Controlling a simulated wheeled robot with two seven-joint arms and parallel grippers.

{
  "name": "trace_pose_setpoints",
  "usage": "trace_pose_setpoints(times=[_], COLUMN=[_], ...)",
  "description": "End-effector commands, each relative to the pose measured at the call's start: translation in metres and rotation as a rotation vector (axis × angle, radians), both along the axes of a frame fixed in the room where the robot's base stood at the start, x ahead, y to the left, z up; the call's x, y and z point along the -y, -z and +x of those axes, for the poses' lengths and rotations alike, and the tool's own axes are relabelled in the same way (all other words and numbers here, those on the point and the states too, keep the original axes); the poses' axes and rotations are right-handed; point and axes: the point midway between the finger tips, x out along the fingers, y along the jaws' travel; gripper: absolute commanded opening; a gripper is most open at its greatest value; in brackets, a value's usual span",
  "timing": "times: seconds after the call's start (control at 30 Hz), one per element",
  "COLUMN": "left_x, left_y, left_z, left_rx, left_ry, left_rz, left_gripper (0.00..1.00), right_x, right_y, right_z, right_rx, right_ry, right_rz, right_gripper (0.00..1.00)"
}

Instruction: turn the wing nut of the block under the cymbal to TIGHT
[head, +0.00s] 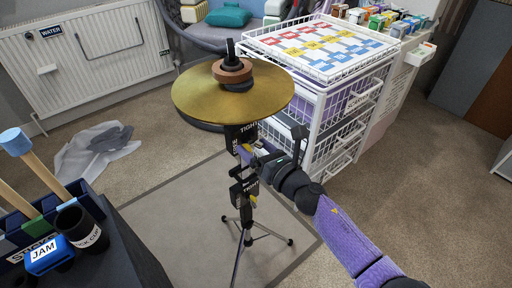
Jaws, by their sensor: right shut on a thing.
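The brass cymbal (230,98) sits tilted toward me on a black stand (238,250), with a brown disc (232,70) on top. Just under the cymbal is a black block (240,133) with "TIGHT" lettering on its faces. A second, lower block (243,188) also bears lettering. My right gripper (250,158) reaches in from the right and is shut just below the upper block. A small purple part shows at its fingertips; the wing nut is mostly hidden by the fingers, and its angle cannot be read. My left gripper is not in view.
A white wire drawer unit (320,110) stands close behind my right arm. A stick holder with a "JAM" box (46,258) is at the lower left. A plastic bag (97,150) lies on the floor. The grey mat (165,215) around the stand is clear.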

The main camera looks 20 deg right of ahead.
Motion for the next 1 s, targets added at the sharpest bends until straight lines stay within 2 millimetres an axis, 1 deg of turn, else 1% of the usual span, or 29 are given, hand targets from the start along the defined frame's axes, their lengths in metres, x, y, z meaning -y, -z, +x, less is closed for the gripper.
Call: trace_pose_setpoints(times=[0.33, 0.57, 1.0], left_x=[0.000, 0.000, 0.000], left_y=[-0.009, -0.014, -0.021], left_z=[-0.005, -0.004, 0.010], left_rx=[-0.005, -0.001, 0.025], left_ry=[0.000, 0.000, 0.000], left_rz=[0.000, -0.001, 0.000], left_gripper=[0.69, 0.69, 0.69], right_x=[0.000, 0.000, 0.000], right_y=[0.000, 0.000, 0.000], right_z=[0.000, 0.000, -0.001], right_rx=[-0.110, -0.185, -0.323], right_ry=[-0.001, 0.000, 0.001], right_rz=[0.298, 0.504, 0.884], right_gripper=[0.23, 0.23, 0.23])
